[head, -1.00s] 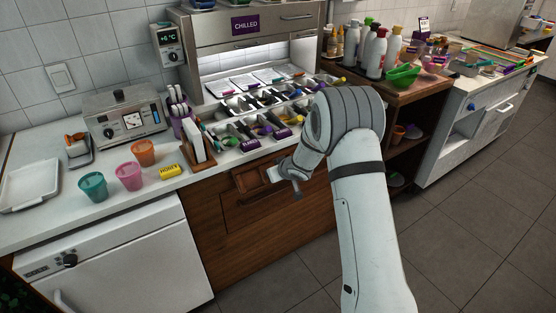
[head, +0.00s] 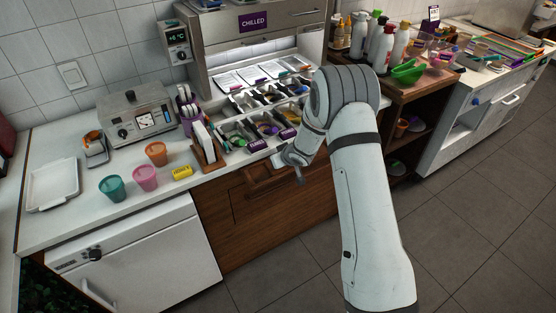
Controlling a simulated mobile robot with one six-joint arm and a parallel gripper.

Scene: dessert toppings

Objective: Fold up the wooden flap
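The wooden flap (head: 262,183) is a brown panel on the front of the wooden cabinet, just below the counter edge under the chilled unit. It appears to hang down or tilt outward; its exact angle is hard to tell. My gripper (head: 297,174) is at the right end of the flap, close in front of it. My arm hides the flap's right part. The fingers are small and turned so that I cannot tell whether they are open or whether they touch the wood.
Topping bins (head: 262,122) sit above the flap. A bottle shelf (head: 412,92) stands right. The floor (head: 300,275) in front is clear.

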